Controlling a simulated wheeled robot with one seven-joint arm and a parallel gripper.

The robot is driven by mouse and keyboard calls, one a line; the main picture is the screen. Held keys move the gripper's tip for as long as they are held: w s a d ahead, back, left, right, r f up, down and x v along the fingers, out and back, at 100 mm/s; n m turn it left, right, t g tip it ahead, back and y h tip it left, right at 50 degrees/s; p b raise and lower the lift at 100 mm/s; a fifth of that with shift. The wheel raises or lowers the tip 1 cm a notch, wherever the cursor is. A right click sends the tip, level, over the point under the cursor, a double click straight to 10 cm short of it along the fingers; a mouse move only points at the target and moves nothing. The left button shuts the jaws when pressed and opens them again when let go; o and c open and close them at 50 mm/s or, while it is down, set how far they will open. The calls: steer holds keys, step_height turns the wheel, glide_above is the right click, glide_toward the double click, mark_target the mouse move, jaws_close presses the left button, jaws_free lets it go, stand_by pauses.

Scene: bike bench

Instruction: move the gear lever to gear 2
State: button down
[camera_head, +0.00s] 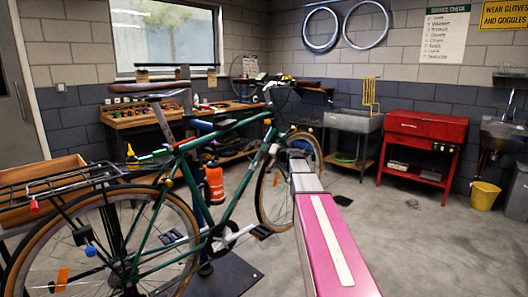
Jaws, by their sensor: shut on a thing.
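The bike (172,180) stands upright across the left and middle of the view, with a dark green frame. Its handlebar (272,86) is at the upper right end of the frame. I cannot pick out a gear lever or its gear marks; they are too small or hidden. My arm, pink and white, reaches from the bottom right toward the bike's front wheel (262,197). Its far end overlaps that wheel in the picture. My gripper is not visible beyond the arm's end, so what it touches or holds is hidden.
A wooden workbench (150,119) with tools stands behind the bike. An orange bottle (213,184) is near the frame's middle. A grey wash basin (352,121), a red cabinet (427,127) and a yellow bucket (484,195) line the back right. The floor at right (420,250) is clear.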

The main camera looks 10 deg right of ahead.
steer(key=shift+w+d+f+m, duration=0.15)
steer(key=shift+d+m, duration=0.1)
steer(key=shift+m, duration=0.15)
steer(key=c, duration=0.9)
jaws_free()
steer(key=v, duration=1)
steer(key=shift+s+d, duration=0.2)
steer(key=shift+s, duration=0.15)
